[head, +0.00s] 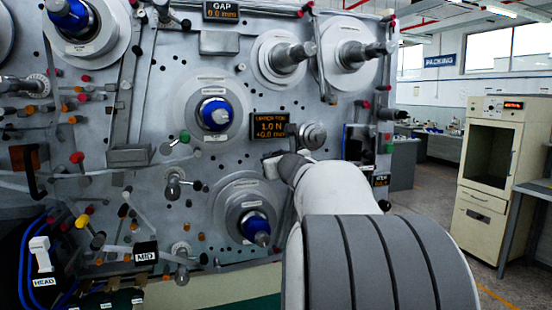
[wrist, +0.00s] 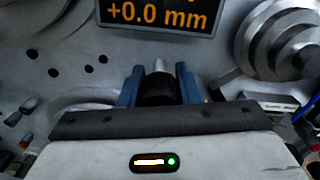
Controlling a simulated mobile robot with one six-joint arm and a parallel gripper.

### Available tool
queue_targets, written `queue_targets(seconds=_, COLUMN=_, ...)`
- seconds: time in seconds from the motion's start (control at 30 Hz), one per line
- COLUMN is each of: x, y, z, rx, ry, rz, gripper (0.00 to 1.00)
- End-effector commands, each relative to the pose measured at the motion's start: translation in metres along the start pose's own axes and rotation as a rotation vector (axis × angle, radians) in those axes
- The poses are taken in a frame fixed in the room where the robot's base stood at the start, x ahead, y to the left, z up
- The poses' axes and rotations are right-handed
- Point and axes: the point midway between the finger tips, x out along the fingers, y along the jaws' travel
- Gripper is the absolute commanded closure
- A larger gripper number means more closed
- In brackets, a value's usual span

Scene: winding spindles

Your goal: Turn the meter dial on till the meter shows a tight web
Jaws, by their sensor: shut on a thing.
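The meter (head: 269,127) is a dark display with orange figures on the grey machine panel. It reads 1.0 N and +0.0 mm in the head view; the wrist view shows only the bottom of the meter (wrist: 157,15), with +0.0 mm. The meter dial (wrist: 157,91) is a small black knob with a lighter tip, just below the display. My gripper (wrist: 160,82) is shut on it, one blue finger on each side. In the head view my gripper (head: 273,163) is at the panel under the meter, and my arm hides the dial.
A metal roller (head: 312,135) sticks out just right of the meter. A blue-cored spindle (head: 215,114) is to the left and another (head: 255,228) below. A GAP display (head: 221,11) is at the top. A cream cabinet (head: 490,170) stands at the right, with open floor before it.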

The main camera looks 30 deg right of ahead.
Motion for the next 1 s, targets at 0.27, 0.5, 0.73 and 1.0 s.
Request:
queue_targets(seconds=0.27, x=0.0003, y=0.0004, z=-0.0023, rx=0.025, ry=0.004, rz=0.001, gripper=0.93)
queue_targets(seconds=0.5, x=0.0003, y=0.0004, z=-0.0025, rx=0.024, ry=0.004, rz=0.0, gripper=0.93)
queue_targets(seconds=0.73, x=0.0002, y=0.0002, z=-0.0016, rx=0.024, ry=0.003, rz=0.0, gripper=0.53)
queue_targets(seconds=1.0, x=-0.0002, y=0.0001, z=-0.0007, rx=0.023, ry=0.001, rz=0.0, gripper=0.48)
